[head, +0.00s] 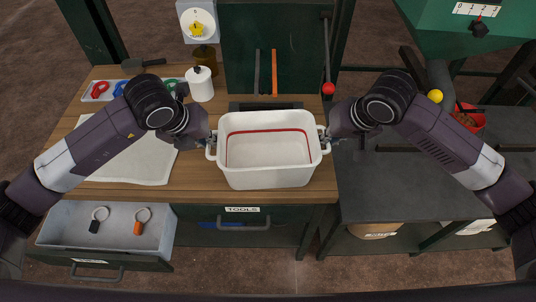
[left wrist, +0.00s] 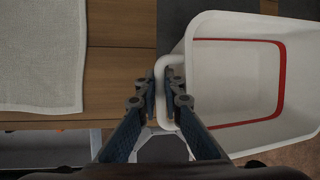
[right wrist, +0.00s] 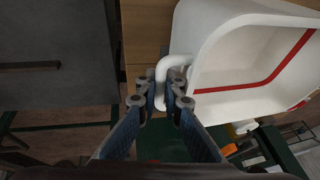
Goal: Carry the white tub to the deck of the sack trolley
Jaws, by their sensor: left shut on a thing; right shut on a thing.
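The white tub (head: 268,176) is at the front right of the wooden workbench, with a red line around its inside. It looks empty. My left gripper (head: 208,146) is shut on the tub's left handle, which shows between the fingers in the left wrist view (left wrist: 160,88). My right gripper (head: 327,141) is shut on the right handle, which shows between the fingers in the right wrist view (right wrist: 162,85). The tub looks level in the head view. I cannot tell whether its base touches the bench. I cannot make out the sack trolley in these views.
The bench (head: 190,187) holds a pale cloth (head: 130,155), a white bottle (head: 201,85) and a tray of coloured rings (head: 97,91). An open drawer (head: 105,232) juts out at the lower left. A dark metal table (head: 385,190) stands right of the bench, under a green hopper (head: 470,25).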

